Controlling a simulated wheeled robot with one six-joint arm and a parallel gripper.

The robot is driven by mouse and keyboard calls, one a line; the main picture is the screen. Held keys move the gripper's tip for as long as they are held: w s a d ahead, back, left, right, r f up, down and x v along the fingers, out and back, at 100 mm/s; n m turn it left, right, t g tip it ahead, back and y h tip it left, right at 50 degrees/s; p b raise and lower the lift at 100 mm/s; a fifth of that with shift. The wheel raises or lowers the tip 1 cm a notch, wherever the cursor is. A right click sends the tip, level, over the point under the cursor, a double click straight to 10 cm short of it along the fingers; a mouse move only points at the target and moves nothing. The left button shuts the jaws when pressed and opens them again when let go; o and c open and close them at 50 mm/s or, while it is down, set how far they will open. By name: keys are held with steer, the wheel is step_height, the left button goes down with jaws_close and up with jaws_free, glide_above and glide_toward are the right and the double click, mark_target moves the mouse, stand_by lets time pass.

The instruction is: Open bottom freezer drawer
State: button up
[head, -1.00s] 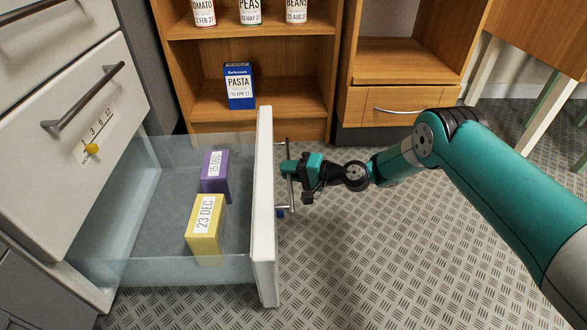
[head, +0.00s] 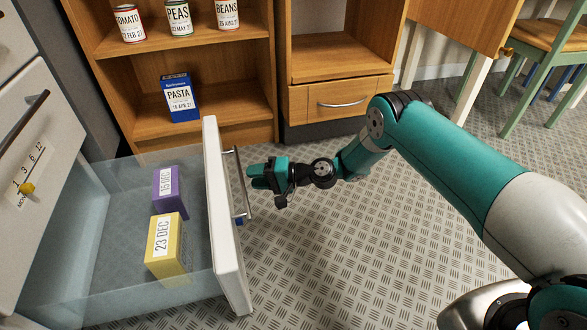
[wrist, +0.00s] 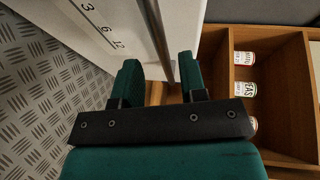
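The bottom freezer drawer (head: 223,210) stands pulled well out, with clear side walls and a white front, in the head view. Its grey bar handle (head: 238,178) is on the outer face of that front. My gripper (head: 256,176) is just right of the handle and looks clear of it, with a small gap. In the wrist view the two teal fingers of my gripper (wrist: 158,76) are spread apart with nothing held between them. A purple box (head: 168,190) and a yellow box (head: 167,247) are inside the drawer.
A wooden shelf (head: 215,124) with cans and a blue pasta box (head: 180,98) stands behind. A green chair (head: 535,60) is far right. The patterned floor right of the drawer is free.

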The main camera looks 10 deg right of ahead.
steer(key=p+v, duration=0.5)
steer(key=v, duration=0.8)
steer(key=shift+s+d+r, duration=0.1)
steer(key=s+a+r+n+g+h+p, duration=0.2)
steer(key=s+r+n, duration=0.1)
steer(key=r, duration=1)
steer(key=s+a+r+n+g+h+p, duration=0.2)
steer(key=a+r+n+g+h, duration=0.15)
steer(key=r, duration=0.95)
steer(key=s+d+r+n+h+p, duration=0.1)
steer(key=s+d+r+h, duration=0.1)
steer(key=s+r, duration=0.5)
steer(key=s+d+r+n+t+h+p, duration=0.1)
steer(key=s+d+r+h+p, duration=0.2)
steer(key=s, duration=0.7)
steer(key=s+d+r+n+h, duration=0.1)
steer(key=s+d+r, duration=0.1)
steer(key=s+r, duration=0.55)
step_height(320, 180, up, 37)
steer(key=p, duration=3.8)
steer(key=shift+s+d, duration=0.2)
steer(key=shift+s, duration=0.3)
